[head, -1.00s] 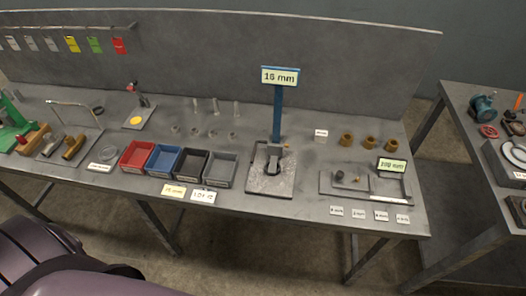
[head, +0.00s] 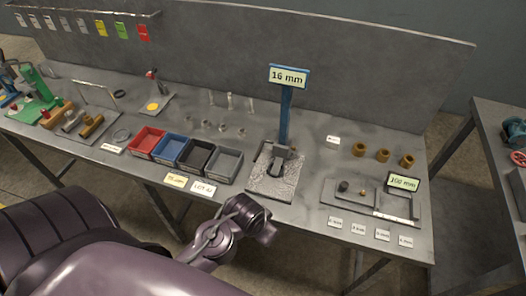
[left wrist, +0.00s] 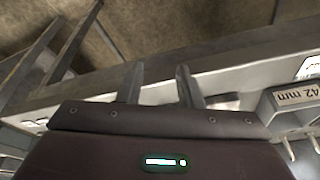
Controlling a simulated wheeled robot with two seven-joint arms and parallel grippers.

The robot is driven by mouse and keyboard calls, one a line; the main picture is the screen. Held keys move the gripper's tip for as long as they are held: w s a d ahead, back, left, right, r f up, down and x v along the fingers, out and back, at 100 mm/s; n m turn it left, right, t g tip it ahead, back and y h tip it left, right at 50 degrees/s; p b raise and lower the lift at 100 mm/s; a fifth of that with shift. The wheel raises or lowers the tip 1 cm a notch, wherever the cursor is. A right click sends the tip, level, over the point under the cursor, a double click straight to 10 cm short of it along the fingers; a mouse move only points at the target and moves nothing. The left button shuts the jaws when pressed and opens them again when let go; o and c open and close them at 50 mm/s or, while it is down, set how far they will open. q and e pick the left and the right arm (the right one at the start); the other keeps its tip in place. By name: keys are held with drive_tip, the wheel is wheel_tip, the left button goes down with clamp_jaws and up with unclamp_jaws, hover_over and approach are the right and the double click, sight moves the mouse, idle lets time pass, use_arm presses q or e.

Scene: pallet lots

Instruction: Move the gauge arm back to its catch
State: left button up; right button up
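A grey fixture with a rough metal base plate (head: 262,188) stands on the bench in the head view. A blue post (head: 285,115) rises from its back and carries a "16 mm" sign (head: 289,76). A short dark grey arm (head: 277,165) sits on the plate at the post's foot; its catch is too small to make out. My left gripper (left wrist: 160,82) shows in the left wrist view, its two fingers apart with nothing between them, near a bench edge. A purple arm of mine reaches in front of the bench in the head view. My right gripper is not seen.
Red (head: 147,142), blue (head: 170,151), black and grey (head: 224,163) bins stand left of the fixture. A flat stand with a "100 mm" sign (head: 403,183) and several brass bushings (head: 382,155) are to the right.

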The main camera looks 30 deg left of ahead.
sight(259, 151)
use_arm(q)
drive_tip(key=w+t, duration=0.1)
drive_tip(key=w, duration=0.2)
drive_tip(key=w+a+r+t+y, duration=0.1)
drive_tip(key=w+t, duration=0.1)
drive_tip(key=w, duration=0.1)
drive_tip(key=w+m+t+y, duration=0.1)
drive_tip(key=w+t, duration=0.1)
drive_tip(key=w, duration=0.2)
drive_tip(key=shift+w+a+r, duration=0.1)
drive_tip(key=shift+a+r, duration=0.1)
drive_tip(key=shift+a, duration=0.2)
drive_tip(key=a+y, duration=0.1)
drive_tip(key=w+a+t, duration=0.1)
drive_tip(key=w+a+t+y, duration=0.1)
drive_tip(key=shift+w+r+m+y, duration=0.2)
drive_tip(key=shift+r+m+y, duration=0.1)
drive_tip(key=shift+m, duration=0.1)
drive_tip(key=a+r+t+y, duration=0.1)
drive_tip(key=a+m+y, duration=0.1)
drive_tip(key=a, duration=0.1)
drive_tip(key=a+r+t+y, duration=0.1)
drive_tip(key=shift+w+a+r+t+y, duration=0.25)
drive_tip(key=shift+w+r+t+y, duration=0.05)
drive_tip(key=shift+w+r+y, duration=0.1)
drive_tip(key=shift+w+a, duration=0.15)
drive_tip(key=x, duration=0.7)
drive_tip(key=shift+w+a+p, duration=0.1)
drive_tip(key=shift+p, duration=0.3)
clamp_jaws()
